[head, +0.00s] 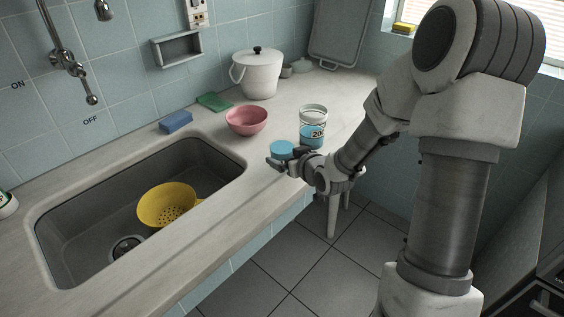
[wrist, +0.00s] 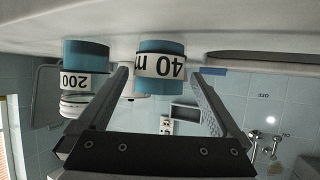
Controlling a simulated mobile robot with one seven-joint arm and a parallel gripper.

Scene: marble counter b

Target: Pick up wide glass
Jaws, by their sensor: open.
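A blue container labelled "40 m" (wrist: 160,62) appears upside down in the wrist view, between the two fingers of my gripper (wrist: 158,85). Its blue top (head: 282,147) shows at the gripper's tip in the head view; the gripper (head: 277,160) hides its lower part. My gripper is open and near the counter's front edge. I cannot tell whether a finger touches the container. A second blue one labelled "200" (head: 312,137) stands just behind it, and left of it in the wrist view (wrist: 86,65). I cannot tell which one is the wide glass.
A pink bowl (head: 246,120) is to the left, with a white lidded pot (head: 257,74) behind. The sink (head: 70,205) with a yellow colander (head: 166,205) lies further left. Bare counter (head: 210,205) runs along the front.

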